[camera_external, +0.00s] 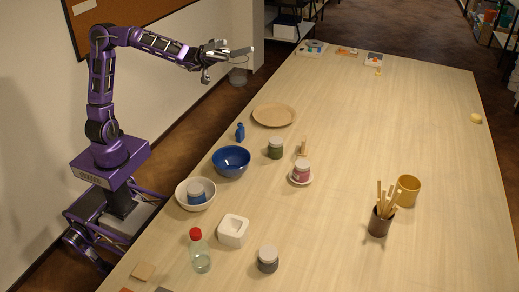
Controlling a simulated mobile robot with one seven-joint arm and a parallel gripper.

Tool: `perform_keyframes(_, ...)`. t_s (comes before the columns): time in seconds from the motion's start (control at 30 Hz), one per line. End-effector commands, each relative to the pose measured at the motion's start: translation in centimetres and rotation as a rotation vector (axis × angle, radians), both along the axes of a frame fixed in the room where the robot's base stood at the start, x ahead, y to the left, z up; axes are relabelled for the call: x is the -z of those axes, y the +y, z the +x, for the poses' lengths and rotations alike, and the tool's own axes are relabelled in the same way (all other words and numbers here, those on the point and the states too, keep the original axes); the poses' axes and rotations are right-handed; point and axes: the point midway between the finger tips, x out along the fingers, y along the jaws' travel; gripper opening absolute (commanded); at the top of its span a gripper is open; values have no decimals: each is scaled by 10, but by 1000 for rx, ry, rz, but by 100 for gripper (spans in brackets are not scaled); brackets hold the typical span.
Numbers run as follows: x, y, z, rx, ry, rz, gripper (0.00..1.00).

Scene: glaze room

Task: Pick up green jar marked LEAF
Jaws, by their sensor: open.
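A green jar (275,149) with a pale lid stands upright on the long wooden table, right of a dark blue bowl. Its marking is too small to read. My gripper (249,52) is open and empty, raised near the table's left edge, well beyond the jar and apart from it. The front of the jar is unobstructed in this view.
A wooden plate (274,115) lies beyond the jar, and a small blue bottle (240,132) stands to its left. The blue bowl (232,162) is close by. A pink jar (301,171) sits on a saucer to the right.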

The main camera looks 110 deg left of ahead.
Motion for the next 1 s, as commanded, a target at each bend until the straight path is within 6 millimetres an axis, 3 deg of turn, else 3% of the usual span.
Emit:
perform_keyframes(0.03, 12, 31, 3, 25, 45, -182, 100)
perform_keyframes(0.17, 63, 107, 14, 112, 162, -706, 100)
perform_keyframes(0.27, 121, 155, 23, 182, 235, -1120, 100)
perform_keyframes(0.3, 149, 171, 27, 208, 259, -1287, 100)
perform_keyframes(0.4, 224, 200, 34, 268, 304, -1689, 100)
perform_keyframes(0.5, 295, 212, 37, 306, 318, -2036, 100)
perform_keyframes(0.63, 363, 214, 36, 329, 308, -2353, 100)
perform_keyframes(0.73, 391, 213, 34, 334, 294, -2482, 100)
perform_keyframes(1.0, 425, 212, 33, 336, 285, -2531, 100)
